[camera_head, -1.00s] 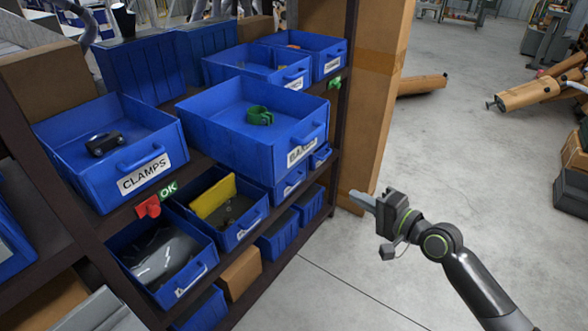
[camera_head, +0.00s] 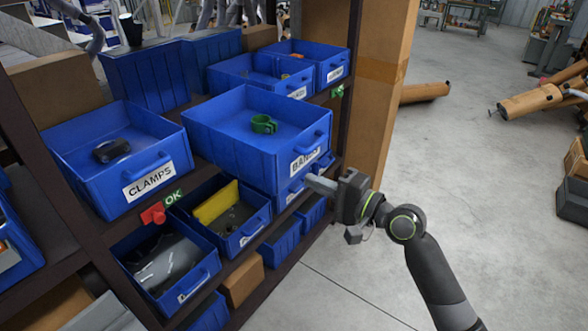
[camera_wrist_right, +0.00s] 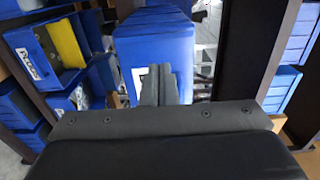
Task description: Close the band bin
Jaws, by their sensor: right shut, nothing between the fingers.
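The band bin (camera_head: 245,147) is a blue open-topped bin, its label partly readable as "BAN...". It sticks out from the shelf past the clamps bin beside it. A green band clamp (camera_head: 263,124) lies inside it. My right gripper (camera_head: 312,181) is shut and empty, with its fingertips close to the front of the band bin, just below its label. In the right wrist view, the shut fingers (camera_wrist_right: 159,84) point at a blue bin front with a white label; I cannot tell whether they touch it. My left gripper is not in view.
The clamps bin (camera_head: 115,160) with a dark object stands to the left. Lower bins, one with a yellow piece (camera_head: 214,203), sit beneath. A brown cardboard column (camera_head: 380,90) stands right of the shelf. The floor (camera_head: 480,170) at right is open.

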